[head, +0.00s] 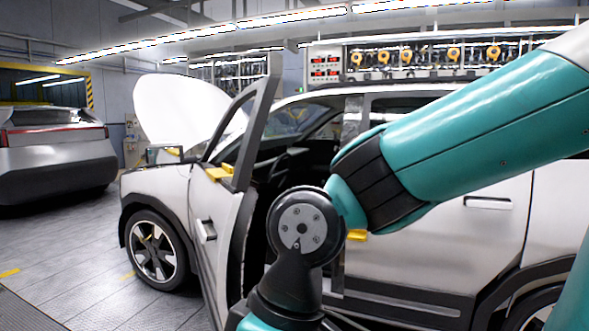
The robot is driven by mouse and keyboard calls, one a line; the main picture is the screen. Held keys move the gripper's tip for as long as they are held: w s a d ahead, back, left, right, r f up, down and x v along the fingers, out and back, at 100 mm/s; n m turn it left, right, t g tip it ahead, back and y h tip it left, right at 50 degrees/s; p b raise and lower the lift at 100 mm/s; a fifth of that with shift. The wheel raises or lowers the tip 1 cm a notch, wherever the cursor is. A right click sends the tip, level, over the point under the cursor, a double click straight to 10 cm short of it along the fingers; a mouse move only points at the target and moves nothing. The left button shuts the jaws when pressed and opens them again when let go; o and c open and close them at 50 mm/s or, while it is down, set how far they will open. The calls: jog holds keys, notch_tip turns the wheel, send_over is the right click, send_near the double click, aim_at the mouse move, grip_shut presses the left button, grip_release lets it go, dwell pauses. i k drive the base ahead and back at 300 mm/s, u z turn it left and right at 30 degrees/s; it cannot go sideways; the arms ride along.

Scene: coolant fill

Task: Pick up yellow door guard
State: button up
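A yellow piece (217,173) sits on the open front door (212,215) of the white car, near the base of its window. A smaller yellow part lies right beside it. Another yellow block (357,235) shows at the car's side, just behind my arm's elbow, partly hidden. I cannot tell for sure which of these is the door guard. My teal arm crosses the right and lower middle of the head view. My gripper is out of the picture, so its state and hold do not show.
The white car (440,255) fills the middle and right, its hood (180,105) raised and its front door swung out toward me. A second grey car (55,150) stands at the far left. A rack with yellow reels (420,58) stands behind. The floor at lower left is clear.

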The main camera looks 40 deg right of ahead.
aim_at(226, 171)
jog(key=z, duration=0.25)
jog(key=i, duration=0.25)
jog(key=z, duration=0.25)
jog(key=k, duration=0.6)
jog(key=u, duration=0.55)
jog(key=i, duration=0.9)
jog(key=u, duration=0.85)
jog(key=i, duration=1.95)
jog(key=z, duration=0.3)
jog(key=i, duration=0.95)
jog(key=z, duration=1.45)
jog(key=i, duration=0.85)
jog(key=z, duration=0.7)
